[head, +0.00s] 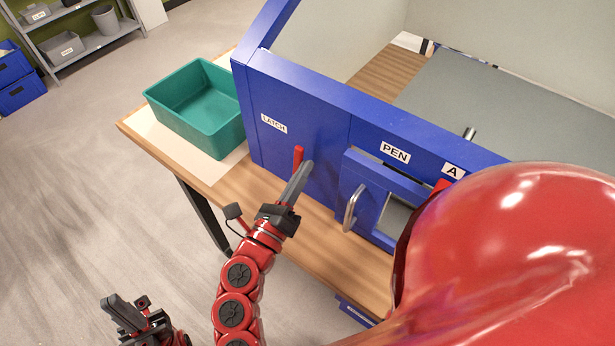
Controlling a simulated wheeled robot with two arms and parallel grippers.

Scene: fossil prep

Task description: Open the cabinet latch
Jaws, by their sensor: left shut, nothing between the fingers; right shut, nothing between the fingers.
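The blue cabinet (330,122) stands on the wooden table, with a white "LATCH" label (274,124) on its left front. A red latch lever (298,155) sticks upright from the front panel, right of and below the label. My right gripper (306,168) is shut and empty, its fingertips just right of the lever and partly covering its lower part. I cannot tell whether they touch it. My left gripper (110,300) is shut and empty, low at the bottom left, away from the cabinet.
A "PEN" door (378,180) with a metal handle (353,208) is right of the latch. A teal bin (200,105) stands left of the cabinet on the table (300,226). My own red arm part hides the lower right. Grey shelves (75,40) stand far back left.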

